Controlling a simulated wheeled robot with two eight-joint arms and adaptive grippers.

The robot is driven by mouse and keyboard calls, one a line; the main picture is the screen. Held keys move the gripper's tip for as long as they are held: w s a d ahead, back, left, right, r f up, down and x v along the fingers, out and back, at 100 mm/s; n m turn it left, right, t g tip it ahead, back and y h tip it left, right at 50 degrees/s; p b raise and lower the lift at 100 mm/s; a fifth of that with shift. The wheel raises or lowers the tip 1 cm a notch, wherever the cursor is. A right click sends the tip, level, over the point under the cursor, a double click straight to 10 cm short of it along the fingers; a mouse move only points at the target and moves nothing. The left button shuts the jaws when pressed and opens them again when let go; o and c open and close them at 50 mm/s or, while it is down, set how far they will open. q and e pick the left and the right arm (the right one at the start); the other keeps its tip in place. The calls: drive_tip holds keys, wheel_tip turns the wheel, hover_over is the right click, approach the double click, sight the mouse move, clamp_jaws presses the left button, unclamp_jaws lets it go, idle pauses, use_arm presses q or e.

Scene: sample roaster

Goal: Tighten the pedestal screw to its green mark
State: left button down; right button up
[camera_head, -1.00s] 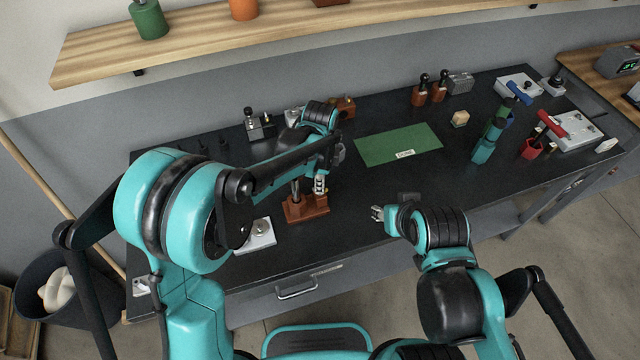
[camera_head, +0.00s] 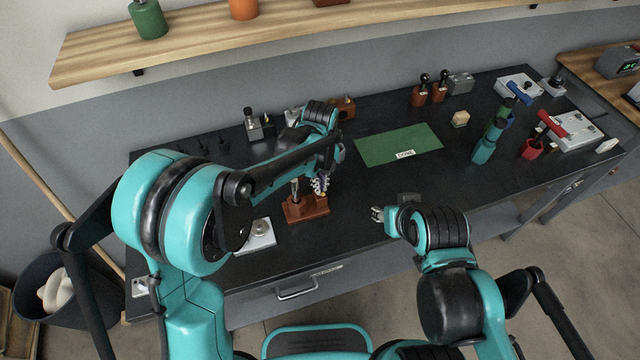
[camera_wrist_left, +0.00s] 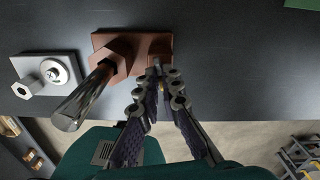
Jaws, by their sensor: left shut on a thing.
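The brown pedestal (camera_head: 308,210) stands near the bench's front edge, with a shiny metal post (camera_head: 295,188) rising from it. In the left wrist view the brown base (camera_wrist_left: 155,43) carries a hexagonal block and the post (camera_wrist_left: 85,100) leaning toward the camera. My left gripper (camera_head: 320,186) is at the pedestal's right part. Its fingertips (camera_wrist_left: 157,72) are together at the base's near edge, shut on a small part there, likely the screw, which they mostly hide. I cannot make out the green mark. My right gripper (camera_head: 378,214) hangs by the bench's front edge, apart from the pedestal; its jaws are too small to judge.
A pale plate with a round metal knob (camera_head: 261,229) stands left of the pedestal, and also shows in the left wrist view (camera_wrist_left: 60,65). A green mat (camera_head: 390,147) lies behind to the right. Dark bench top (camera_head: 370,185) is clear between them.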

use_arm(q)
drive_tip(key=shift+w+m, duration=0.1)
drive_tip(key=shift+m, duration=1)
drive_tip(key=c, duration=1.7)
unclamp_jaws()
drive_tip(key=shift+r, duration=0.1)
wheel_tip(320, 180, up, 12)
drive_tip(key=shift+f, duration=0.1)
